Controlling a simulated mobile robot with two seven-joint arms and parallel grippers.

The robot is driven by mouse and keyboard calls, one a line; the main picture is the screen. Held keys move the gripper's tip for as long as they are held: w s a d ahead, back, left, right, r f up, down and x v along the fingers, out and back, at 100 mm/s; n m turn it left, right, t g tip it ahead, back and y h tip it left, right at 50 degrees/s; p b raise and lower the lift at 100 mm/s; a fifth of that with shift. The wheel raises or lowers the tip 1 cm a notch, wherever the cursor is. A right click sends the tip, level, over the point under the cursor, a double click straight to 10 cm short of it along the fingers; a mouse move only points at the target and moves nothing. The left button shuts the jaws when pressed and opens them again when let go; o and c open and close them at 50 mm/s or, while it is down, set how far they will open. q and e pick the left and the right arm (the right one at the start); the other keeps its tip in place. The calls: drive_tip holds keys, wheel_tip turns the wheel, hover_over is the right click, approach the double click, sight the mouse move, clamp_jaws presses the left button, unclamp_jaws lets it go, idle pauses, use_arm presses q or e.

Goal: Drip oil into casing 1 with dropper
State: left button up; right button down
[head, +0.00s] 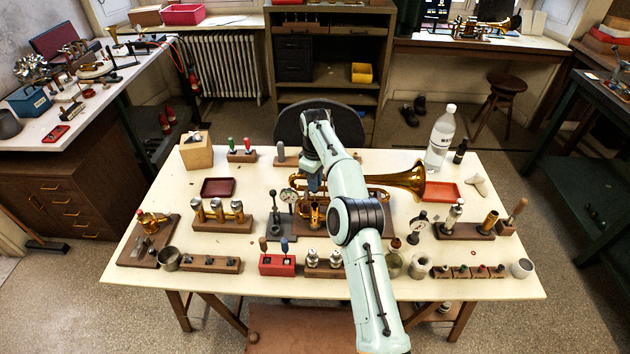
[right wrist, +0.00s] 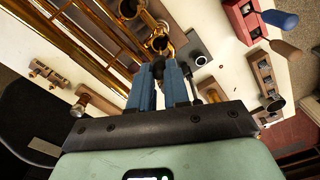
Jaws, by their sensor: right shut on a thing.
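A brass trumpet (head: 405,180) lies on the pale table, its bell to the right; my right arm covers part of it. My right gripper (head: 314,188), with blue fingers, is over the trumpet's valve section. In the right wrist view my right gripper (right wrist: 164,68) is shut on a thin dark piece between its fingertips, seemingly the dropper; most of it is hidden. Open round brass casings (right wrist: 160,43) show just beyond the fingertips. I cannot tell which is casing 1, nor whether the dropper tip is inside one. My left gripper is not in view.
A block with brass valves (head: 218,212) is further left. A red block with tools (head: 278,264) is in front.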

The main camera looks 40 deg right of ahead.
drive_tip(key=shift+f, duration=0.2)
drive_tip(key=shift+f, duration=1)
idle(2.0)
drive_tip(key=shift+w+r, duration=0.1)
drive_tip(key=shift+r, duration=2.5)
